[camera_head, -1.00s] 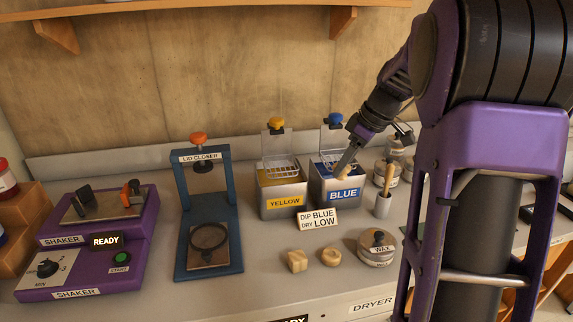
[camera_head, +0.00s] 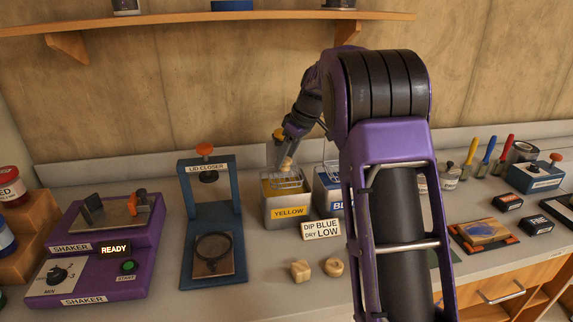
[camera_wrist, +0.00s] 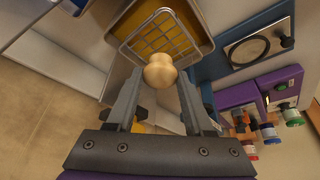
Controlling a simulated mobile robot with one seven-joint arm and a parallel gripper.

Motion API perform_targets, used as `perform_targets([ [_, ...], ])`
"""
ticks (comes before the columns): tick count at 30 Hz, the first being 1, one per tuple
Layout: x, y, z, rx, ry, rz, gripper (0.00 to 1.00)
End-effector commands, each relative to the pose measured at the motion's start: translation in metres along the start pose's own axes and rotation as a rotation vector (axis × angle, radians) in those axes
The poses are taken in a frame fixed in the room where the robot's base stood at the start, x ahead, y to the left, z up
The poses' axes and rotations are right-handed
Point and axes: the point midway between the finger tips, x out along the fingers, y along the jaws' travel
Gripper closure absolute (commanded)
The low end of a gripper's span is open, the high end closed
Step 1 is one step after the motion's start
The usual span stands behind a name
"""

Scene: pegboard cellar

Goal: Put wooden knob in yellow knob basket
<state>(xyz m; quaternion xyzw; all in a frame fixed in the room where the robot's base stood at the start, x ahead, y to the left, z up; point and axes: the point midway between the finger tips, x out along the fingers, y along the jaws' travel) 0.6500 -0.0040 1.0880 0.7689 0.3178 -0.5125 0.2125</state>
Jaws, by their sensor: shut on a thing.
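The held wooden knob (camera_head: 287,163) is pale and rounded. My gripper (camera_head: 291,150) is shut on it just above the yellow tin (camera_head: 289,211). The wire yellow knob basket (camera_head: 288,183) hangs at that tin's mouth, with its yellow knob (camera_head: 279,134) partly behind my gripper. In the wrist view the wooden knob (camera_wrist: 160,72) sits between the fingertips of my gripper (camera_wrist: 159,80). It overlaps the near edge of the wire basket (camera_wrist: 165,35) there; I cannot tell whether they touch.
The blue tin (camera_head: 325,190) stands right beside the yellow one, partly hidden by my arm. A sign (camera_head: 321,230), a faceted wooden knob (camera_head: 300,270) and a round wooden knob (camera_head: 333,267) are in front. The lid closer (camera_head: 213,215) and the purple shaker (camera_head: 95,245) stand left.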

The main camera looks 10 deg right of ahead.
Motion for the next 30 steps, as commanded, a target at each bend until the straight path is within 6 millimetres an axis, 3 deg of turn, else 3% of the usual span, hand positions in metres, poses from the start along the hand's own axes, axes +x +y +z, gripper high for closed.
perform_targets([
  [6, 0.026, -0.001, 0.012, 0.001, -0.002, -0.002, 1.00],
  [17, 0.031, 0.000, 0.014, 0.000, -0.001, -0.001, 1.00],
  [18, 0.030, 0.000, 0.013, 0.000, 0.000, 0.000, 0.44],
  [23, 0.029, 0.000, 0.013, 0.000, -0.001, 0.000, 0.18],
  [30, 0.029, 0.000, 0.013, 0.000, -0.001, -0.001, 0.18],
])
